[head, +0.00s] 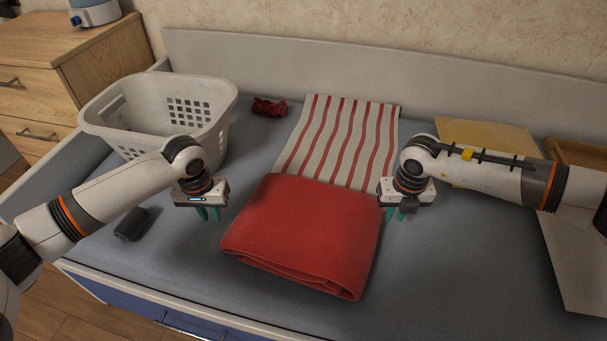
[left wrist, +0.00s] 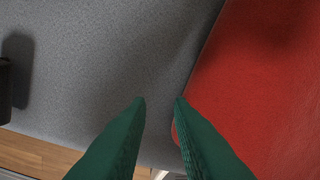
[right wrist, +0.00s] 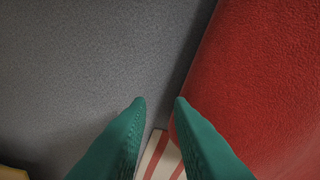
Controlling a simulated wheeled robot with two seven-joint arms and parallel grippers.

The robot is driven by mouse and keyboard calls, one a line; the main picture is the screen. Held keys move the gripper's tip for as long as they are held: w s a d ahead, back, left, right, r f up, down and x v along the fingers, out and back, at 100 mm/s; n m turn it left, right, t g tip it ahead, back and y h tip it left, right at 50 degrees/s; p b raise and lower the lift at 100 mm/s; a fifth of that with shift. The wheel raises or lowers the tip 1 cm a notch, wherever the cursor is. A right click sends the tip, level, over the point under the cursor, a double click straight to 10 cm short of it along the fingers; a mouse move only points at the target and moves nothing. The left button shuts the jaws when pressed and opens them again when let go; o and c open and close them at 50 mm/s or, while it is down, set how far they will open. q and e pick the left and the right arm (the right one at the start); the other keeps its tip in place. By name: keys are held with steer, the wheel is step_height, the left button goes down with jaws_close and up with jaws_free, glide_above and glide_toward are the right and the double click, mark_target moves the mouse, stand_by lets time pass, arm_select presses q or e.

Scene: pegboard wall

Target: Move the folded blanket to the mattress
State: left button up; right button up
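A red folded blanket (head: 305,235) lies on the grey mattress (head: 190,262), its back edge over or against a red-and-white striped cloth. My left gripper (head: 208,213) is above the mattress just beyond the blanket's left edge. Its green fingers are slightly apart and empty in the left wrist view (left wrist: 160,102), with the blanket (left wrist: 265,85) on the right. My right gripper (head: 396,213) is just beyond the blanket's right edge. Its fingers are also slightly apart and empty in the right wrist view (right wrist: 160,102), with the blanket (right wrist: 262,75) on the right.
The striped cloth (head: 340,140) lies behind the blanket. A white laundry basket (head: 150,100) stands at the back left, near a small dark red cloth (head: 269,107) and a dark cylinder (head: 131,225). A yellowish flat item (head: 480,136) and a wooden tray (head: 577,155) are at right.

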arm_select(q)
step_height(320, 180, up, 12)
steer(key=shift+s, duration=0.4)
arm_select(e)
step_height(320, 180, up, 12)
steer(key=shift+s, duration=0.45)
